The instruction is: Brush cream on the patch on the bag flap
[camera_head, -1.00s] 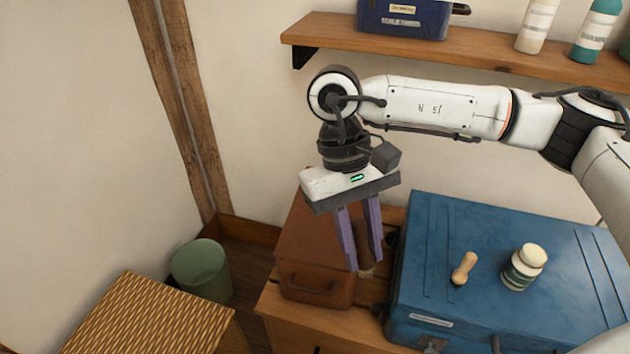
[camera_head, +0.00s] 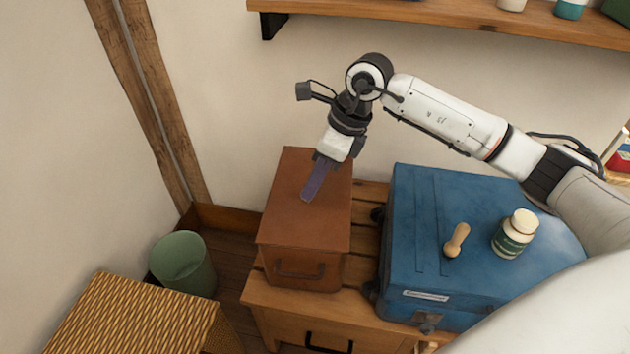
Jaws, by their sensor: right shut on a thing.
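A brown leather bag (camera_head: 303,242), box-shaped with a front handle, stands on the wooden dresser. A patch on its flap cannot be made out. My right gripper (camera_head: 307,196) is over the bag's top, its purple fingers seen edge-on and slanting down to the left. It is shut, but the thing in it is hidden behind the fingers; earlier it showed as a brown handle with a pale tip. Whether it touches the bag cannot be told. A jar with a dark green label and cream lid (camera_head: 513,234) stands on the blue suitcase. My left gripper is not in view.
The blue suitcase (camera_head: 410,225) lies right of the bag, with a small pale wooden piece (camera_head: 457,240) on it. A shelf (camera_head: 450,20) runs above. A green bin (camera_head: 182,263) and a woven-topped piece (camera_head: 130,318) are at the left.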

